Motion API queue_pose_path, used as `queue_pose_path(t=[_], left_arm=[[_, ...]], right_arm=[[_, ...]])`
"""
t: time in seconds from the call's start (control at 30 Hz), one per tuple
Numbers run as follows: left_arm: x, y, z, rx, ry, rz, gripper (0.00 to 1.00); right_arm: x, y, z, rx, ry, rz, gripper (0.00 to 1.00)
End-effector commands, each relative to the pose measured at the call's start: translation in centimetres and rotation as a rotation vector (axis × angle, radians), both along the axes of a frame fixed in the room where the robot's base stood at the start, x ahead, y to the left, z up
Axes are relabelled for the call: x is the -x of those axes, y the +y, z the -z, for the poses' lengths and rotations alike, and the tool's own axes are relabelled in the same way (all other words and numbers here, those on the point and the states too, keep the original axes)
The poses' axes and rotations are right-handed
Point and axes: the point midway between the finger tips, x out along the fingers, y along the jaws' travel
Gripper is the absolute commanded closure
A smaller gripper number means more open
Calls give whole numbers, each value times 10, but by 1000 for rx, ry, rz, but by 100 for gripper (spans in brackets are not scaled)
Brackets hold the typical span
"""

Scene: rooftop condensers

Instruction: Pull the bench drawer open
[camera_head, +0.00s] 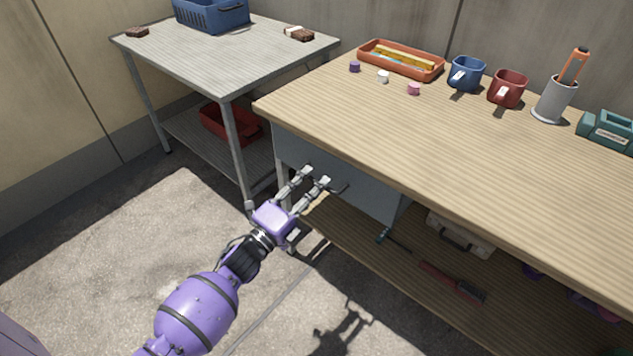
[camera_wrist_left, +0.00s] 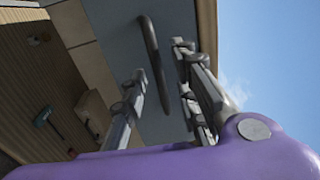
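The bench drawer (camera_head: 375,190) is a blue-grey front under the wooden bench top, and it looks closed. Its dark bar handle (camera_head: 341,188) is partly hidden by my fingers in the head view. In the left wrist view the curved handle (camera_wrist_left: 154,62) stands out from the drawer front (camera_wrist_left: 118,35). My left gripper (camera_head: 316,178) is at the drawer front with its fingers apart. In the wrist view the handle lies between the fingers (camera_wrist_left: 160,68), with gaps showing; I cannot tell whether either finger touches it. My right gripper is not in view.
The bench top (camera_head: 450,155) carries an orange tray (camera_head: 375,60), a blue mug (camera_head: 466,74), a red mug (camera_head: 507,89) and a grey cup (camera_head: 553,101). A metal table (camera_head: 215,60) stands close on the left. The floor (camera_head: 120,265) before the drawer is clear.

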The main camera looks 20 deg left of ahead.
Motion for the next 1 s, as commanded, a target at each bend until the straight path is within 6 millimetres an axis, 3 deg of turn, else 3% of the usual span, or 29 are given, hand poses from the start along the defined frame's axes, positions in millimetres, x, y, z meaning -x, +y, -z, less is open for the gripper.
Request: queue_pose_path(t=[0.2, 0.43, 0.67, 1.0], left_arm=[[-14, -5, -2, 0, 2, -1, 72], [-15, -5, -3, 1, 3, -1, 72], [-15, -5, -2, 1, 3, -1, 100], [-14, -5, -2, 1, 3, -1, 100]], right_arm=[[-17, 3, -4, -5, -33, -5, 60], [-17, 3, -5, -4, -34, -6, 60], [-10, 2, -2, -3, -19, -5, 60], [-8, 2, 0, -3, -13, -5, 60]])
